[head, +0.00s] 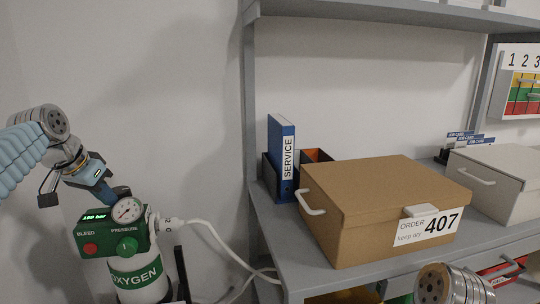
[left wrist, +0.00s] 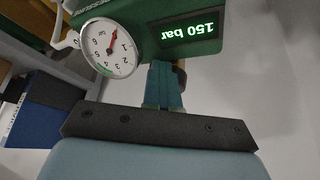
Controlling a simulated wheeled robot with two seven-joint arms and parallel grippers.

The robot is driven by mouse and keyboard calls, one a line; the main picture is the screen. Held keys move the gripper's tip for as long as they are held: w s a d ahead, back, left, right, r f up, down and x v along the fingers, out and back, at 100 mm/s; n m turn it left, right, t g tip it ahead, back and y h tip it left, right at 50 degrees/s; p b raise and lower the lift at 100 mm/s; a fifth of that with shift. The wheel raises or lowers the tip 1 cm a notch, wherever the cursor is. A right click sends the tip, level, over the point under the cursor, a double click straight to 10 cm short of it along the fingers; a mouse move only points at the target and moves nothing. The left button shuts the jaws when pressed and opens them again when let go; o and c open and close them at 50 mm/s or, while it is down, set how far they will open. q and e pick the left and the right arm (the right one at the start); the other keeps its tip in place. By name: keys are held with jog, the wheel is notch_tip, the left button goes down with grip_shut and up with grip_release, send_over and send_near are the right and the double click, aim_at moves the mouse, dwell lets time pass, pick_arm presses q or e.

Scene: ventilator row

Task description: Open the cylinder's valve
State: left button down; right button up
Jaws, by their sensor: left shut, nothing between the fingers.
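The white oxygen cylinder (head: 140,275) stands upright at the lower left, with a green regulator block (head: 110,238) on top. The block carries a round white gauge (head: 127,210), a red BLEED button (head: 90,249), a green PRESSURE knob (head: 127,246) and a lit display (head: 95,216). In the left wrist view the gauge (left wrist: 109,47) and display (left wrist: 187,29), reading 150 bar, appear upside down. My left gripper (head: 107,194) is shut and empty, its fingertips (left wrist: 164,68) close by the block's top. A small brownish part (left wrist: 181,74) shows beside the fingers; contact is unclear. The valve is not clearly visible.
A white hose (head: 205,224) runs from the block's right side toward the grey shelf (head: 268,228). On the shelf are a blue SERVICE binder (head: 281,150), a brown box (head: 375,195) and a white box (head: 505,175). Bare wall lies behind the cylinder.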

pick_arm(q)
jog(key=shift+a+r, duration=0.2)
jog(key=shift+w+a+p, duration=0.1)
jog(key=shift+a+p, duration=0.55)
jog(key=shift+p, duration=0.25)
jog(key=shift+w+a+f, duration=0.15)
jog(key=shift+w+a, duration=0.2)
jog(key=shift+a, duration=0.3)
jog(key=shift+w+a, duration=0.1)
jog(key=shift+a, duration=0.1)
jog(key=shift+s+a, duration=0.15)
jog(key=shift+s, duration=0.2)
notch_tip(320, 180, up, 6)
dwell(0.3)
